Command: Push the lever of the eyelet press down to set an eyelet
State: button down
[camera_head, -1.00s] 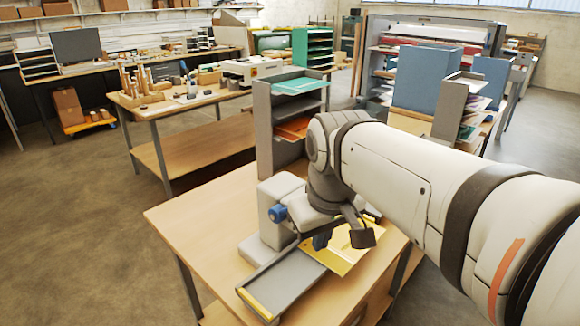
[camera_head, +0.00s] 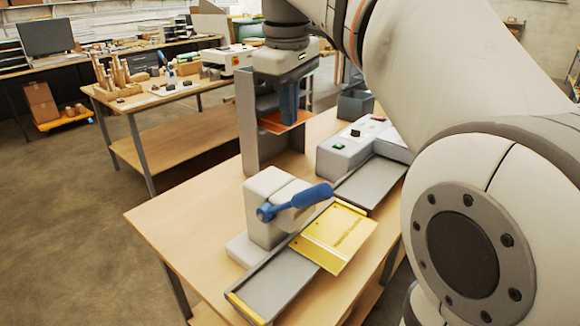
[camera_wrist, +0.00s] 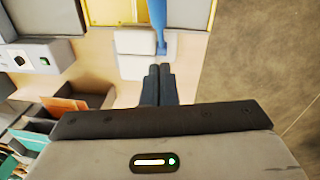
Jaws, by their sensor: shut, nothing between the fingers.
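The eyelet press (camera_head: 266,212) is a light grey block on the near table. Its blue lever (camera_head: 305,198) reaches right from a pivot on its side and slopes slightly upward. A yellow sheet (camera_head: 340,235) lies beside the press, across the grey track. My gripper (camera_head: 288,118) hangs above and behind the press, fingers down and shut, apart from the lever. In the wrist view my shut fingertips (camera_wrist: 160,68) appear just below the end of the blue lever (camera_wrist: 160,22), with the pale press (camera_wrist: 133,42) beside it.
A grey machine with a green button (camera_head: 345,150) stands right of the press, behind the track. A grey upright shelf (camera_head: 248,125) with an orange tray stands behind my gripper. The wooden table (camera_head: 190,210) is bare left of the press.

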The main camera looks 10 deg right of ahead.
jog(key=shift+f, duration=0.1)
send_over(304, 191)
jog(key=w+a, duration=0.2)
notch_tip(304, 191, down, 10)
jog(key=shift+s+d+f+p, duration=0.35)
jog(key=shift+s+d+f, duration=0.4)
jog(key=shift+s+f, duration=0.3)
jog(key=shift+d+f, duration=0.15)
jog(key=shift+f, duration=0.2)
